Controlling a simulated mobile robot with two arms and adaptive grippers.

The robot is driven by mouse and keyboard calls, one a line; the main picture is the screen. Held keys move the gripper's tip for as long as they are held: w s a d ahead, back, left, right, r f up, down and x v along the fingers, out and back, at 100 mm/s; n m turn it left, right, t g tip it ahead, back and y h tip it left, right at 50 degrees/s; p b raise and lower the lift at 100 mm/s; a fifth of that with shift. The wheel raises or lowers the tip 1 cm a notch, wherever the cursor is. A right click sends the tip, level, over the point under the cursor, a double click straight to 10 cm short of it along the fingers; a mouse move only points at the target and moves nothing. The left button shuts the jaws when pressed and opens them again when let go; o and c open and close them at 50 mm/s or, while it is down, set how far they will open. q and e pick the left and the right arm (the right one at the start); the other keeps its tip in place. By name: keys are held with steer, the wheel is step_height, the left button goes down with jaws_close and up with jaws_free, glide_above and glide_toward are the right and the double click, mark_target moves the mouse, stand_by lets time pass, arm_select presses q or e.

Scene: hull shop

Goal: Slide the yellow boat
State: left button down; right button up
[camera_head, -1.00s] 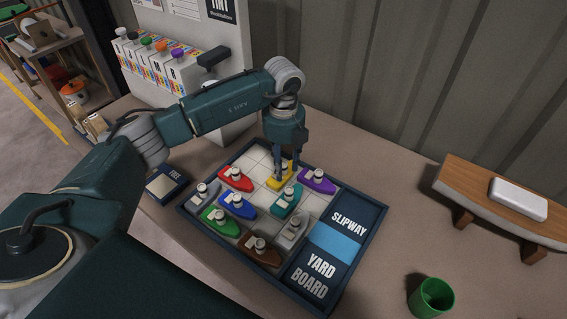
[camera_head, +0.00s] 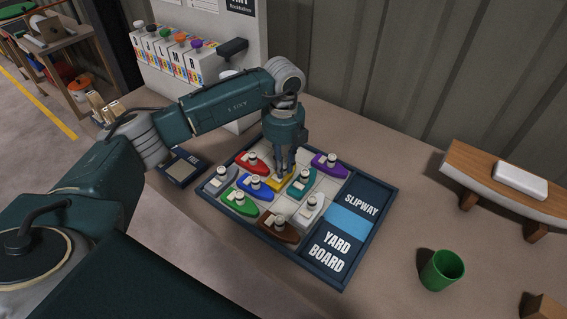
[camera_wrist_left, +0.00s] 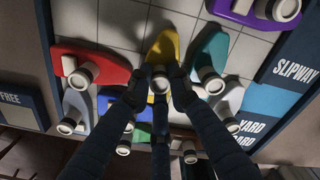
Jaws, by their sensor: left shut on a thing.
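The yellow boat (camera_head: 284,183) lies on the yard board (camera_head: 391,202), between the red boat (camera_head: 250,161) and the teal boat (camera_head: 304,184). My left gripper (camera_head: 280,172) is shut on the yellow boat from above and covers part of it. In the left wrist view the fingertips (camera_wrist_left: 162,93) close around its round knob, and the yellow bow (camera_wrist_left: 164,45) points to the top of the picture. My right gripper is not in view.
A purple boat (camera_head: 329,165) stands at the board's back; blue (camera_head: 261,192), green (camera_head: 240,206), brown (camera_head: 279,231), and grey boats are around. Bare tiles (camera_wrist_left: 120,22) show beyond the yellow bow. A green cup (camera_head: 441,271) stands on the table at right.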

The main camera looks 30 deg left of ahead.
arm_select(q)
steer(key=c, duration=2)
jaws_free()
steer(key=shift+w+d+f, duration=0.1)
steer(key=shift+w, duration=0.75)
steer(key=o, duration=0.4)
steer(key=shift+s, duration=0.2)
steer(key=shift+r, duration=0.2)
steer(key=shift+w+r, duration=0.1)
steer(key=shift+r, duration=0.25)
step_height(320, 180, up, 11)
steer(key=shift+r, duration=0.15)
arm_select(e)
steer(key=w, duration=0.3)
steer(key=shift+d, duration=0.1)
